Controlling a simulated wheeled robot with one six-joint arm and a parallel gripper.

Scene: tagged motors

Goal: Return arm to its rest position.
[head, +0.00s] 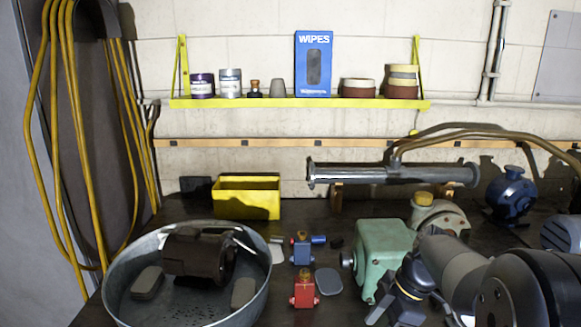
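My arm reaches in from the lower right, with a grey link and dark joints. My gripper (405,299) is at the lower middle right, dark with a yellow band, in front of the green motor (382,250) and partly covering it. The fingertips run to the bottom edge and are too unclear to tell open from shut. I see nothing held. A dark brown motor (196,256) lies in a round metal basin (118,313) at the left. A dark blue motor (511,195) stands at the back right.
A yellow bin (247,197) stands behind the basin. Small blue (301,252) and red (304,291) items stand between basin and green motor. A metal pipe (390,174) runs across the back. A yellow shelf (300,103) holds tins and a wipes box (314,63).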

